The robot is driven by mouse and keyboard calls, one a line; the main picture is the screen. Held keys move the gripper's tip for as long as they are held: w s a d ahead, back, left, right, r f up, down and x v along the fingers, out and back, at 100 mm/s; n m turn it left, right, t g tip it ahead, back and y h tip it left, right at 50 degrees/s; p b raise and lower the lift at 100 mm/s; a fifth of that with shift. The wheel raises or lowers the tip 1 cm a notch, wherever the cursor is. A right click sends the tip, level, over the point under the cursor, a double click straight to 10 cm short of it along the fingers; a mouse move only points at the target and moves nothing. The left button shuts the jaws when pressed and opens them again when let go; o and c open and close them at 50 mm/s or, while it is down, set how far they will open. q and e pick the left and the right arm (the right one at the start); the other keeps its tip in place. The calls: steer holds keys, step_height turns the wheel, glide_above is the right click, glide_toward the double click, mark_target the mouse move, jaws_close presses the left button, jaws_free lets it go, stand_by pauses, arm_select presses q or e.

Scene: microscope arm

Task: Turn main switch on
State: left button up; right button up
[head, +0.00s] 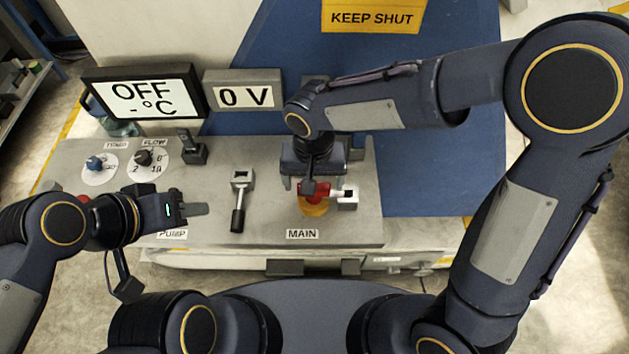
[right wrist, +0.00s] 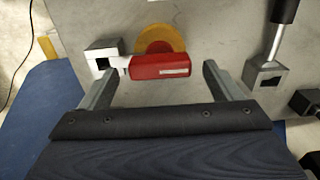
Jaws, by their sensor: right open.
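The main switch is a red handle (head: 318,193) on a yellow disc (head: 313,209), above the MAIN label (head: 302,233). In the right wrist view the red handle (right wrist: 160,66) lies crosswise in front of the yellow disc (right wrist: 161,40), beside a grey block (right wrist: 102,57) with a white piece reaching to the handle. My right gripper (right wrist: 155,80) is open, with one finger near each end of the handle; contact cannot be told. In the head view the right hand partly hides the switch. My left gripper (head: 195,210) is at the panel's left; its jaw gap is not clear.
The panel (head: 270,205) carries a black-handled lever (head: 238,205), a blue knob (head: 95,162), a black knob (head: 143,158) and a small switch (head: 191,148). Displays read OFF (head: 142,95) and 0 V (head: 243,96). A yellow KEEP SHUT sign (head: 373,16) is behind.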

steer(key=shift+f, duration=0.95)
steer(key=c, duration=1.4)
